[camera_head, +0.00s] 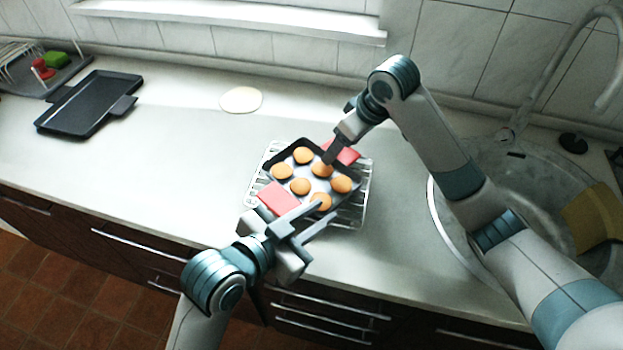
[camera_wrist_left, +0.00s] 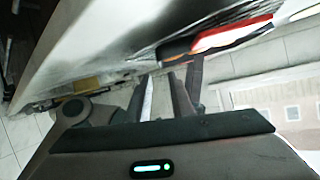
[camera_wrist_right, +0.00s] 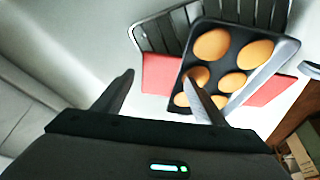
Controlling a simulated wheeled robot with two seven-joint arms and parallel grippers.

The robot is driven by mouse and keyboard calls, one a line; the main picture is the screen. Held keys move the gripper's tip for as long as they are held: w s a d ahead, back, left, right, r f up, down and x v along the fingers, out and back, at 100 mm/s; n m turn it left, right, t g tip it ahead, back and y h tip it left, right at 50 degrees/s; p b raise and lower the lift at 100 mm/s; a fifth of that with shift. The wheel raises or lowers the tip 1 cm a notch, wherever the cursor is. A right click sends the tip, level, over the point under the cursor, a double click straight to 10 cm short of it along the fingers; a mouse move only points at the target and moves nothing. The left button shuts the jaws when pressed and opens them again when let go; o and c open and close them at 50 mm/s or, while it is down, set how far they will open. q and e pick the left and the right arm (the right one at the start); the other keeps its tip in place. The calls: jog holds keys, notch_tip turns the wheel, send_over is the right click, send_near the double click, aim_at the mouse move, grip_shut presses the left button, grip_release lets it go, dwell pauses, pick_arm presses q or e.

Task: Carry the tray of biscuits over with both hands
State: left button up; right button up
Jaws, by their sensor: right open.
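The dark tray (camera_head: 318,186) holds several round golden biscuits (camera_head: 300,187) and sits on a wire rack (camera_head: 361,190) on the counter. A red pad (camera_head: 277,197) is at its near-left end and another red pad (camera_head: 345,152) at its far-right end. My left gripper (camera_head: 325,210) is by the near side of the tray, its fingers apart with nothing seen between them. The tray's edge and red show above them in the left wrist view. My right gripper (camera_head: 329,158) is open over the far end; in the right wrist view (camera_wrist_right: 158,77) its fingers lie either side of a red pad (camera_wrist_right: 160,75).
An empty black tray (camera_head: 90,103) lies on the counter at left. A pale round disc (camera_head: 240,100) lies near the wall. A dish rack (camera_head: 20,65) with red and green things stands far left. The sink (camera_head: 530,185) is at right.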

jog(key=v, duration=1.1)
jog(key=shift+r, duration=0.25)
jog(key=shift+s, duration=0.1)
